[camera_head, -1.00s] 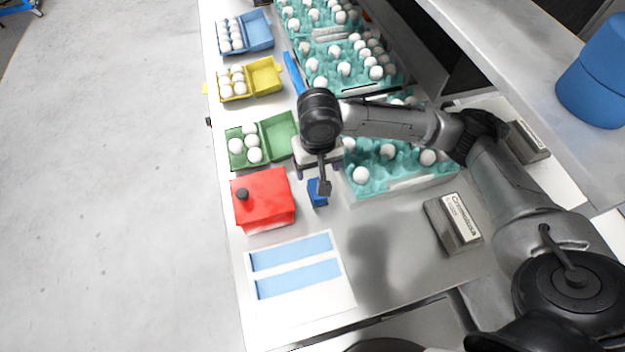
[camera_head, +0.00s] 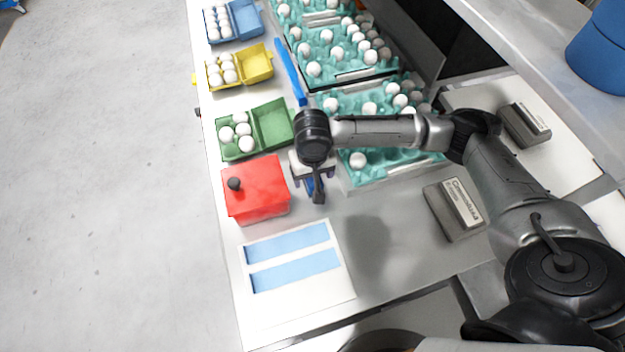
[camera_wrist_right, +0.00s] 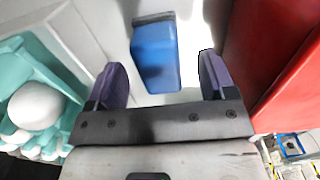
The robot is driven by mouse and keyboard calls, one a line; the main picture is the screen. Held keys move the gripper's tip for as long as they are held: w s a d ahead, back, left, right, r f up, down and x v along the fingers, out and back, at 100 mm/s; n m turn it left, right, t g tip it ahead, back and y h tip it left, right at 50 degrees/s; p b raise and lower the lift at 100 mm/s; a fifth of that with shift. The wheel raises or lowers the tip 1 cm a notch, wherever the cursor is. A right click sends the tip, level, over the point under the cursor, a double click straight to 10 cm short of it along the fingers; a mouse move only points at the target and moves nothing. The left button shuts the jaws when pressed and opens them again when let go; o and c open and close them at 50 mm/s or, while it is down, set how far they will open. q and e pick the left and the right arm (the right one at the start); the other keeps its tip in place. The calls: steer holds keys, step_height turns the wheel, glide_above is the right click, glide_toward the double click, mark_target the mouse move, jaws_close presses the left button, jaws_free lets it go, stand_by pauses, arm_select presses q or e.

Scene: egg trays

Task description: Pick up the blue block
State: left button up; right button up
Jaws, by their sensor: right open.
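The blue block (camera_head: 309,187) stands on the white counter between the red box and the teal egg tray. It is partly hidden by my arm in the head view. In the right wrist view the blue block (camera_wrist_right: 155,55) shows ahead of and between the two purple fingertips, apart from both. My right gripper (camera_head: 312,176) is open and empty, above the block in the head view; its fingers also show in the wrist view (camera_wrist_right: 160,82). My left gripper is not in view.
A red box (camera_head: 262,192) with a black knob stands close on the left. A teal egg tray (camera_head: 385,176) is close on the right. Green (camera_head: 272,125), yellow (camera_head: 256,63) and blue (camera_head: 246,20) egg cartons line the left edge. A white panel with blue strips (camera_head: 300,312) lies in front.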

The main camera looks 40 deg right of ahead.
mark_target(313, 180)
step_height(313, 180, down, 3)
steer(key=shift+f+b, duration=0.1)
steer(key=shift+b, duration=0.25)
steer(key=shift+c, duration=0.4)
steer(key=c, duration=0.9)
steer(key=shift+c, duration=0.2)
